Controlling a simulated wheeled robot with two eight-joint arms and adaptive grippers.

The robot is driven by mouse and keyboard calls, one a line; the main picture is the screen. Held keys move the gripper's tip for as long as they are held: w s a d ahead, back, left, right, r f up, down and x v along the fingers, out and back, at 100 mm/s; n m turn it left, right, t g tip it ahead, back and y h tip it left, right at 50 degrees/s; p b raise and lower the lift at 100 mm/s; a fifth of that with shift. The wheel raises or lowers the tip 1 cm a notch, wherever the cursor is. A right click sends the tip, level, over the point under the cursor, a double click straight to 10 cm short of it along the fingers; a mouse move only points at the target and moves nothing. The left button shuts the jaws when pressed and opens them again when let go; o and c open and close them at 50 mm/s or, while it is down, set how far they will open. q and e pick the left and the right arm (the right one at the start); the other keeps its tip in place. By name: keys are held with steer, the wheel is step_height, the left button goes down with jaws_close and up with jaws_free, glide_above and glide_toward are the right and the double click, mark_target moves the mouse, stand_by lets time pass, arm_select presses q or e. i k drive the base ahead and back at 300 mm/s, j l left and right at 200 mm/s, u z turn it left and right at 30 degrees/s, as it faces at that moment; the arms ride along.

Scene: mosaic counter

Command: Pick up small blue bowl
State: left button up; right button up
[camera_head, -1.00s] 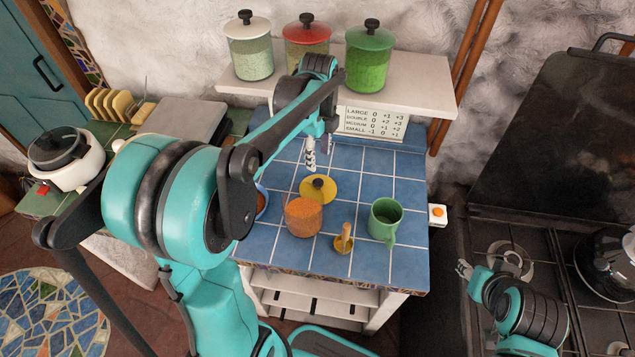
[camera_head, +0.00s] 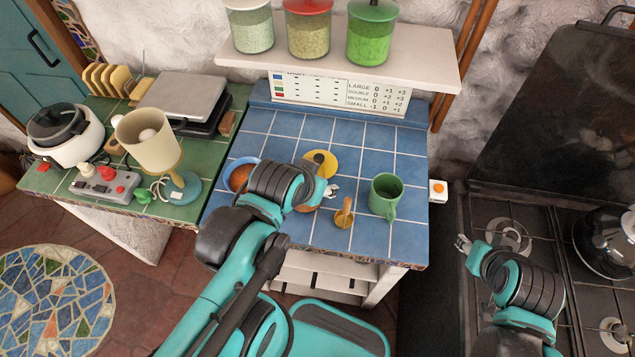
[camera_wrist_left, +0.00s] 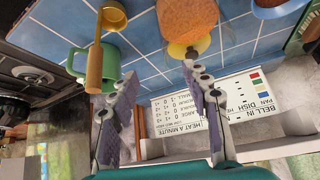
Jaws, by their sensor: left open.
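The small blue bowl (camera_head: 232,167) sits at the left edge of the blue tiled counter, with something orange-brown inside. My left wrist and forearm cover its right side. Part of the blue bowl (camera_wrist_left: 270,11) also shows at the top right of the left wrist view, cut off by the frame. My left gripper (camera_head: 332,189) is open and empty, to the right of the bowl and apart from it, above the counter. In the wrist view its two fingers (camera_wrist_left: 159,76) are spread apart. My right gripper (camera_head: 463,243) is over the stove, far from the bowl.
A yellow lid (camera_head: 321,162), an orange-filled jar (camera_wrist_left: 187,20), a wooden scoop (camera_head: 344,214) and a green mug (camera_head: 385,195) stand close by on the counter. A shelf (camera_head: 420,70) with jars overhangs the back.

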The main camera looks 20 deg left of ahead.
mark_target(235, 173)
steer(key=k+u, duration=0.1)
steer(key=k, duration=0.4)
steer(key=u, duration=1.2)
